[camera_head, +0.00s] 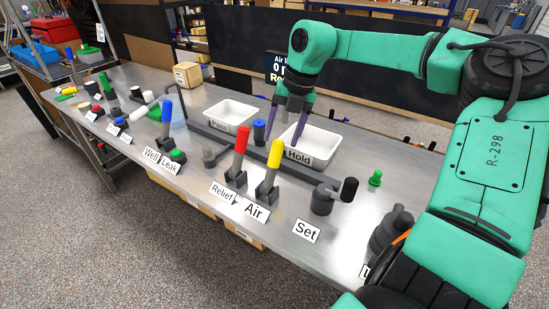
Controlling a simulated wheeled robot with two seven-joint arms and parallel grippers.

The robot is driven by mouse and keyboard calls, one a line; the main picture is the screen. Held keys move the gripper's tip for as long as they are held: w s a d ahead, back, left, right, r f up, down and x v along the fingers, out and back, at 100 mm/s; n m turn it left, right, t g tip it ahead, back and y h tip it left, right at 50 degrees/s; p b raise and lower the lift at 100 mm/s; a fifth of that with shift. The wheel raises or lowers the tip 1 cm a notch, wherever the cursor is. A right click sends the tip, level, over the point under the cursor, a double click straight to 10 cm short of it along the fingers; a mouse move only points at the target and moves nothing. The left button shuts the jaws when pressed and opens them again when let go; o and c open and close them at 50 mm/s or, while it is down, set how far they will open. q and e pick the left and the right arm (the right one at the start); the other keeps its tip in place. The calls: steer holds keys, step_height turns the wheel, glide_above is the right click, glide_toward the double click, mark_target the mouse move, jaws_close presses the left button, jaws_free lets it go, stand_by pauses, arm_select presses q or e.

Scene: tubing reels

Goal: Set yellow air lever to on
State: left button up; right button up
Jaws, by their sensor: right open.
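The yellow air lever (273,161) stands nearly upright on its dark base, behind the label "Air" (256,211), near the front edge of the bench. My right gripper (284,130) is open and empty, pointing down. In the picture it is just above and to the right of the yellow handle, over the area of the "Hold" tray; its fingers look apart from the lever. The exact depth gap is hard to judge. My left gripper is out of view.
A red lever (239,144) stands close on the left of the yellow one, at "Relief". A white "Hold" tray (319,146) and a "Pass" tray (231,112) lie behind. A black-handled crank (335,195) is at the right, by "Set". A blue-capped piece (259,131) stands between the trays.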

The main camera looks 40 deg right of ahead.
mark_target(274, 158)
steer(key=x, duration=0.8)
steer(key=shift+w+f+p, duration=0.1)
steer(key=shift+p, duration=0.3)
jaws_close()
stand_by(0.6)
